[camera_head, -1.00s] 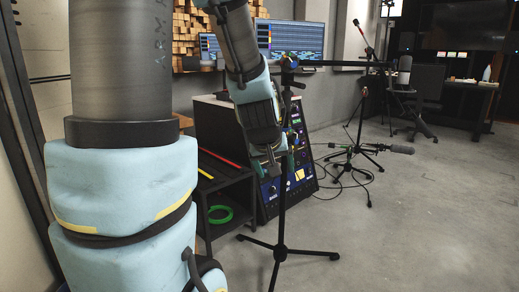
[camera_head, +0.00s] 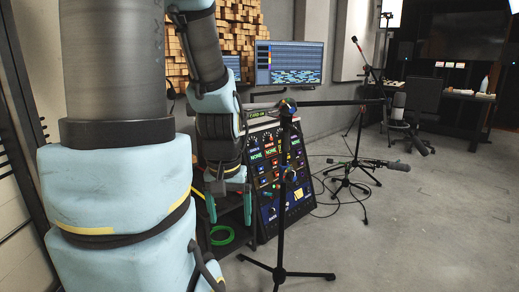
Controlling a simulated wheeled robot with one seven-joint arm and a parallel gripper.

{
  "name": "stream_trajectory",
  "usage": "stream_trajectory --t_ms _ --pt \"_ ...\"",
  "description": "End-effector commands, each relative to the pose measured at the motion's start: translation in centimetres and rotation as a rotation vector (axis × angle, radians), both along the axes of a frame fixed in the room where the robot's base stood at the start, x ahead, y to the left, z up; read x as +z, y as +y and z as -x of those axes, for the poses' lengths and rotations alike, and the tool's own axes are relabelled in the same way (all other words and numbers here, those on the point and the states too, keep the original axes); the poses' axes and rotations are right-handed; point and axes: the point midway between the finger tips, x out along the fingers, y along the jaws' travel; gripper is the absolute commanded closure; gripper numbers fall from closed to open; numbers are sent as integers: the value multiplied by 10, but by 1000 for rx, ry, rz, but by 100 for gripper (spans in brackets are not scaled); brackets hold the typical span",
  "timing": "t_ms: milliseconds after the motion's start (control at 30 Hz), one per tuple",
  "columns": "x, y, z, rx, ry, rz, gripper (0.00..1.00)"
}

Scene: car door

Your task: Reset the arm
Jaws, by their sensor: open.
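My arm, with light-blue padded and dark grey links, fills the left side of the head view and hangs down in the middle left. My gripper (camera_head: 229,207) points downward at its end, with its two fingers spread and nothing visible between them. It shows in front of a low black shelf and left of a black audio console (camera_head: 285,180) with colored displays and knobs. Whether it touches the shelf cannot be told. The arm hides part of the shelf and console.
A black microphone stand (camera_head: 280,235) with a long horizontal boom stands right of my gripper. A lower tripod stand (camera_head: 349,180) and cables are beyond it. A green cable coil (camera_head: 221,236) lies at the shelf. Open grey floor (camera_head: 430,235) spreads at the right.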

Motion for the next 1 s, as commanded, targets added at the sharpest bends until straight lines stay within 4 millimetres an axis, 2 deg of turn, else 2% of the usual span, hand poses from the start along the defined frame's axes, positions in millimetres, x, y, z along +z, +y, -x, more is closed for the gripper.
stream_trajectory --t_ms 33,300,400,600,1000 --pt "33 0 0 0 0 0 14" --pt "113 0 0 0 0 0 14" --pt "134 0 0 0 0 0 14" --pt "154 0 0 0 0 0 14" --pt "153 0 0 0 -1 0 14"
